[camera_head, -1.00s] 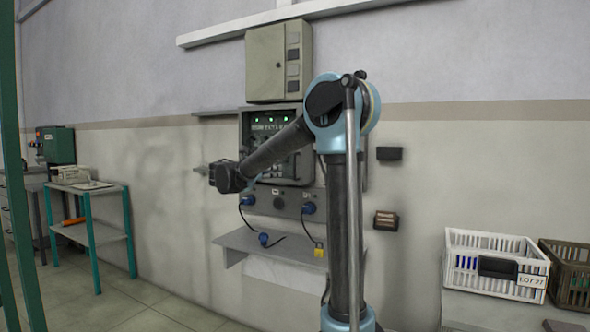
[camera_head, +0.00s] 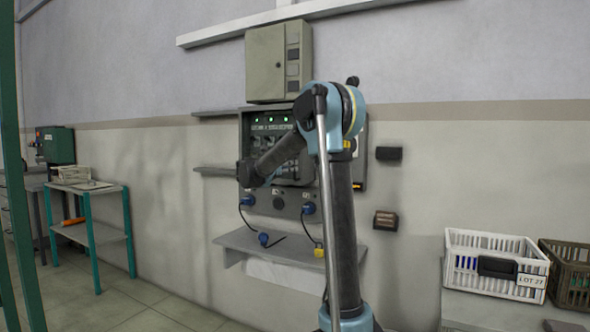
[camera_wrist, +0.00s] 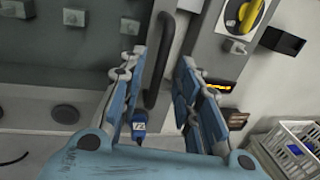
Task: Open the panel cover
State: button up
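The grey panel (camera_head: 246,140) with green lights is on the wall below a closed cabinet, partly hidden by my arm in the head view. In the wrist view its face (camera_wrist: 50,40) fills the upper left, with several small knobs. A black bar handle (camera_wrist: 160,50) runs along its right edge, bent at the end. My gripper (camera_wrist: 158,64) is open, one finger on each side of the handle in the picture. I cannot tell whether either finger touches it or how deep the handle lies between them.
A yellow rotary switch (camera_wrist: 246,14) and a black wall box (camera_wrist: 283,40) are right of the handle. A blue plug (camera_wrist: 139,124) is below. The closed cabinet (camera_head: 266,64) hangs above. A shelf (camera_head: 270,246) is below; a white crate (camera_head: 462,284) stands right.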

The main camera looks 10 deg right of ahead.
aim_at(295, 177)
jog(key=shift+x, duration=2.15)
